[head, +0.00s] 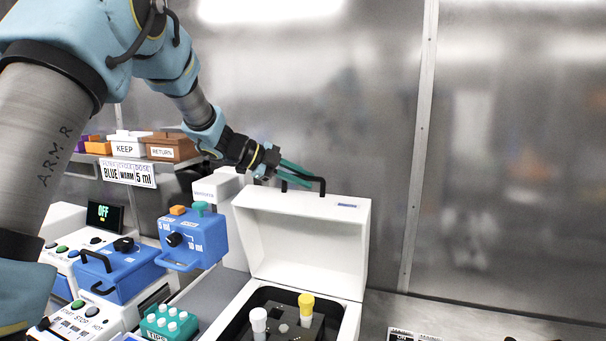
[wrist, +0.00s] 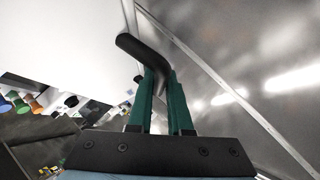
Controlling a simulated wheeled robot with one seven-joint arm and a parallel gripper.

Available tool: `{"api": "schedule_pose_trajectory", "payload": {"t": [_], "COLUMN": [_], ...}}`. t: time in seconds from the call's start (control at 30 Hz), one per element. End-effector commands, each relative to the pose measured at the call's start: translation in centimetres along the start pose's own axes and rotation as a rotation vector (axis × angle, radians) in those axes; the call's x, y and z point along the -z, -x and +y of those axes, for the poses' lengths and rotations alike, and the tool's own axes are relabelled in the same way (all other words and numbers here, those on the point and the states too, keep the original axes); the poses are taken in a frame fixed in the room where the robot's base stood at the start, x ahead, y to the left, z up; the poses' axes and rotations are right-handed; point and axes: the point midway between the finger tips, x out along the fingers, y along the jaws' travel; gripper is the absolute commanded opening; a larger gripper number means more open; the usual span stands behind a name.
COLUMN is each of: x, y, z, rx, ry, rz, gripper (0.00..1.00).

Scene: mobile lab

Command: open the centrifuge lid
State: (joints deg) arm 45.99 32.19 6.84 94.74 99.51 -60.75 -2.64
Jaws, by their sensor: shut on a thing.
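The white centrifuge (head: 228,325) stands low in the middle of the head view. Its lid (head: 305,240) is raised and stands roughly upright at the back, with the dark chamber showing below. A black handle (head: 316,181) sits on the lid's upper edge. My gripper (head: 297,177) is shut on this handle, its green fingers reaching it from the left. In the wrist view the fingers (wrist: 165,100) close around one part of the black handle (wrist: 138,48). A white-capped tube (head: 259,321) and a yellow-capped tube (head: 306,304) stand in the chamber.
A blue pipette-like box (head: 193,240), a teal rack (head: 168,322) of white tips and a blue handled box (head: 117,272) stand left of the centrifuge. Bins marked KEEP (head: 128,149) and RETURN (head: 170,150) are behind. A metal wall (head: 510,170) rises behind; the right side is open.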

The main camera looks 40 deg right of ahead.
Motion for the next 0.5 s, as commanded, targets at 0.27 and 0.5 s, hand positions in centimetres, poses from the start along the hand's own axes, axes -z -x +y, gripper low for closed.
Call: {"api": "schedule_pose_trajectory", "payload": {"t": [0.27,0.5], "x": [-0.1,-0.08], "y": [-0.07,-0.08], "z": [0.13,0.14], "rx": [-0.005,-0.005], "ry": [0.004,0.004], "rz": [0.0,0.0], "gripper": [0.0,0.31]}}
